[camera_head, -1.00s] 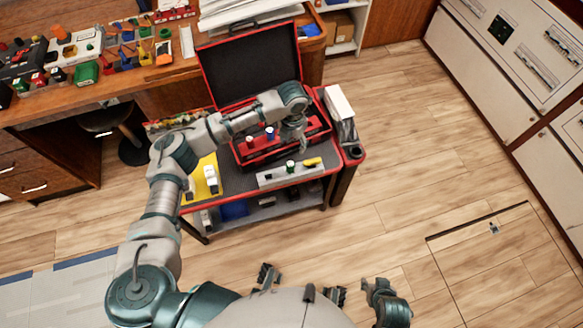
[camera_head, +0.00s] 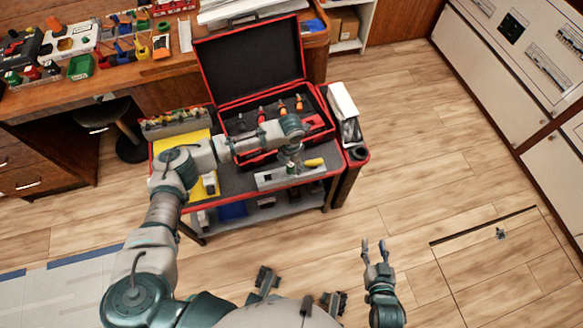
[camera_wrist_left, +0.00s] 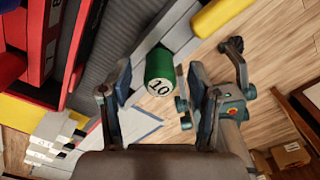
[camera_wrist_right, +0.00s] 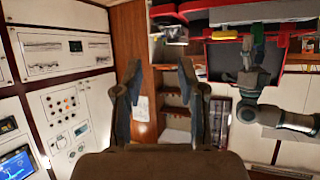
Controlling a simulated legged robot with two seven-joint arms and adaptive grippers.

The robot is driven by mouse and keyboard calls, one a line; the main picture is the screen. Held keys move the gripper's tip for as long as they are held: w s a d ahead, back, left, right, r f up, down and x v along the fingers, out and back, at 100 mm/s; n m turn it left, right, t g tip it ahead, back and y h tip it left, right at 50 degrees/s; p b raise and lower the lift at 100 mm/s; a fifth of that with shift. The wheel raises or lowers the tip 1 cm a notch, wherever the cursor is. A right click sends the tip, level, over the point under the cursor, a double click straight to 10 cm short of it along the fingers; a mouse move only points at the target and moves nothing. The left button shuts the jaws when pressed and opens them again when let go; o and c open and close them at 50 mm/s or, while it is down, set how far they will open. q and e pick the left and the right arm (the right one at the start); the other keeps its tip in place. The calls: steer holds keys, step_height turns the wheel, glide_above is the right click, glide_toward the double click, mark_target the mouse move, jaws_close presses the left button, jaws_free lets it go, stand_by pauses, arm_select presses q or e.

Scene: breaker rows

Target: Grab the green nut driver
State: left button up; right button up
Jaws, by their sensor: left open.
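The green nut driver (camera_wrist_left: 159,70), marked 10 on its end, shows between the spread fingers of my left gripper (camera_wrist_left: 160,95) in the left wrist view. The fingers stand on either side of it with gaps. In the head view my left gripper (camera_head: 291,161) is over the grey holder block (camera_head: 268,181) on the cart and hides most of the driver. My right gripper (camera_head: 375,250) is open and empty, away from the cart above the floor; its spread fingers also show in the right wrist view (camera_wrist_right: 160,80).
An open red case (camera_head: 297,78) with several red and orange drivers stands behind the holder. A white box (camera_head: 342,100) stands at the cart's right.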

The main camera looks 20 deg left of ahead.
arm_select(q)
steer(key=shift+f, duration=1.25)
steer(key=shift+r, duration=0.15)
arm_select(e)
steer(key=shift+w+a+r+t, duration=0.3)
steer(key=shift+w+r+t, duration=0.25)
steer(key=shift+r+t, duration=0.15)
arm_select(q)
jaws_close()
arm_select(e)
steer(key=shift+w+f, duration=0.1)
